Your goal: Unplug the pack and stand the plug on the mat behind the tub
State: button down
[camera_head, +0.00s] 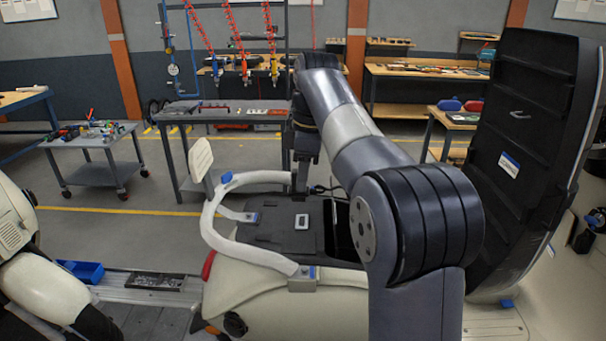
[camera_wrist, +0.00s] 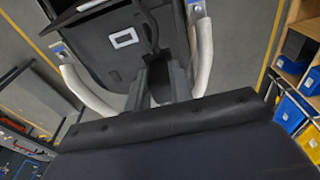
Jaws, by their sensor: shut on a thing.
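My gripper (camera_head: 301,188) points down over the open scooter body, behind the dark panel with a small white-framed piece (camera_head: 301,221). In the wrist view its two fingers (camera_wrist: 160,76) are close together. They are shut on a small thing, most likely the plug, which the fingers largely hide. A black cable (camera_head: 322,189) runs beside the fingertips to the right. The tub's dark opening (camera_head: 343,217) lies right of the panel, partly hidden by my arm. The pack cannot be told apart clearly from the dark panel. I cannot pick out the mat with certainty.
A white grab rail (camera_head: 216,222) curves around the panel's left side. The raised black seat (camera_head: 520,150) stands at the right. A grey workbench (camera_head: 225,112) is behind, and a blue bin (camera_head: 82,270) is at lower left. Blue and yellow bins (camera_wrist: 288,114) show in the wrist view.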

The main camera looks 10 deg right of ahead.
jog(key=shift+f+b, duration=2.85)
jog(key=shift+f, duration=2.15)
jog(key=shift+f+b, duration=0.65)
jog(key=shift+f, duration=0.5)
jog(key=c, duration=1.2)
grip_release()
jog(key=shift+o, duration=0.2)
jog(key=r, duration=0.3)
jog(key=d+r+p, duration=0.1)
jog(key=r, duration=0.6)
jog(key=shift+s+d+r, duration=0.1)
jog(key=shift+d+r, duration=0.05)
jog(key=shift+r, duration=0.25)
jog(key=shift+f, duration=0.1)
jog(key=f, duration=0.3)
jog(key=a+f, duration=0.1)
jog(key=f, duration=0.3)
jog(key=f+b, duration=0.1)
jog(key=f, duration=0.2)
jog(key=shift+a+f, duration=0.15)
jog(key=shift+f, duration=0.15)
jog(key=shift+r, duration=0.25)
